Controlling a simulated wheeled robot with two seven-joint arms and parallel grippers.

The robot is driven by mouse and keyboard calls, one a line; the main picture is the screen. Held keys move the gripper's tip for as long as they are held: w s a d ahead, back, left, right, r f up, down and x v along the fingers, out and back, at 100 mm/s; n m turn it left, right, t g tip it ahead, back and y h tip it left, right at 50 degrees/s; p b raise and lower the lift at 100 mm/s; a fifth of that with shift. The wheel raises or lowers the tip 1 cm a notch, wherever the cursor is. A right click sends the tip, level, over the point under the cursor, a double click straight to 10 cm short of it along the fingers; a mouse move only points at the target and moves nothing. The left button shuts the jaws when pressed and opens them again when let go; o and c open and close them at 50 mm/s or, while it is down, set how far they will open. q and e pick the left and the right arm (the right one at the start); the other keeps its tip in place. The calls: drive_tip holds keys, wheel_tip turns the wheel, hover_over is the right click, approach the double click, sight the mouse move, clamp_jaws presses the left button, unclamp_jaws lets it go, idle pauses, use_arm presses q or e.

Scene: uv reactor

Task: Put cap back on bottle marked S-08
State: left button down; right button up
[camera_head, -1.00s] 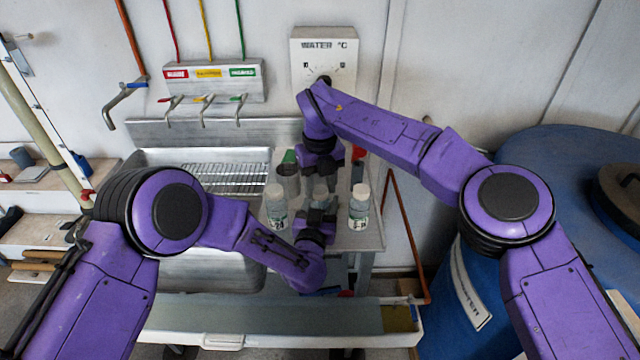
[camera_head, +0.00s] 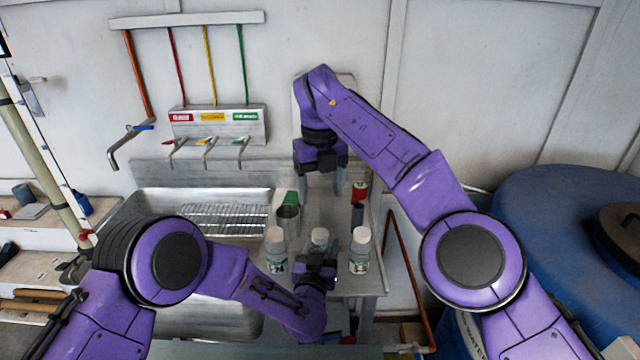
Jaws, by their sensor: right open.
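Three bottles with pale tops stand in a row on the metal counter (camera_head: 372,283): a left bottle (camera_head: 276,262), a middle bottle (camera_head: 319,238) and a right bottle (camera_head: 360,262). Their labels are too small to read, so I cannot tell which is S-08. My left gripper (camera_head: 318,256) is at the middle bottle, in front of its lower part; whether its fingers touch or hold it is unclear. My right gripper (camera_head: 332,182) is open, pointing down, above and behind the middle bottle, with nothing visible between its fingers. I cannot make out a loose cap.
A sink (camera_head: 150,205) with a wire rack is at left, below wall taps (camera_head: 207,150). A blue barrel (camera_head: 560,230) fills the right side.

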drive_tip(key=shift+r, duration=0.6)
use_arm(q)
drive_tip(key=shift+c, duration=1.2)
unclamp_jaws()
drive_tip(key=s+a+b, duration=0.2)
drive_tip(key=s, duration=0.8)
use_arm(e)
wheel_tip(320, 180, down, 2)
drive_tip(key=shift+f, duration=0.25)
use_arm(q)
drive_tip(key=shift+s+f, duration=0.1)
drive_tip(key=shift+s, duration=0.05)
